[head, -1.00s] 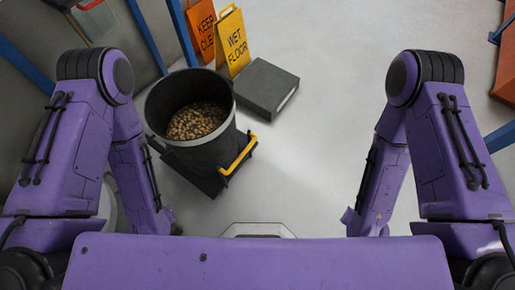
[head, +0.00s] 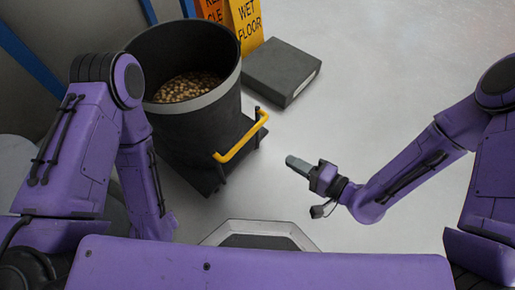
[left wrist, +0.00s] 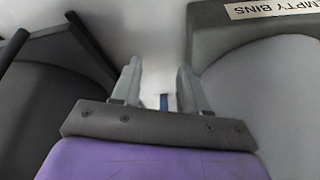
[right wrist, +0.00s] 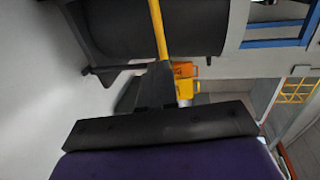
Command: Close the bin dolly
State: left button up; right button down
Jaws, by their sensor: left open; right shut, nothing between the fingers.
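The bin dolly is a round black bin (head: 200,128) with a grey rim band, holding brown lumps (head: 188,87), on a low dark platform with a yellow handle (head: 241,138) on its right side. My right gripper (head: 292,162) is shut and empty, over the floor to the right of the handle and apart from it. The right wrist view shows its closed fingers (right wrist: 157,82) below the yellow handle bar (right wrist: 157,28) in the picture. My left gripper (left wrist: 160,92) is open and empty in the left wrist view; the head view does not show its fingers.
A yellow wet floor sign (head: 246,22) and an orange sign (head: 211,8) stand behind the bin. A dark grey box (head: 281,70) lies right of them. A grey container labelled "EMPTY BINS" (left wrist: 268,11) is close beside my left gripper. The floor at the right is clear.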

jog(key=b, duration=0.2)
send_near(249, 137)
pick_arm(q)
jog(key=shift+m+g+h, duration=0.6)
jog(key=shift+m+g, duration=0.3)
jog(key=f, duration=0.1)
jog(key=s+f+b, duration=0.1)
jog(key=f, duration=0.1)
jog(key=s+f+b, duration=0.1)
jog(key=shift+d+f, duration=0.25)
jog(key=shift+d, duration=0.05)
pick_arm(e)
jog(key=x, duration=0.6)
jog(key=shift+w+a+f, duration=0.2)
jog(key=shift+w+a, duration=0.05)
jog(key=shift+a, duration=0.05)
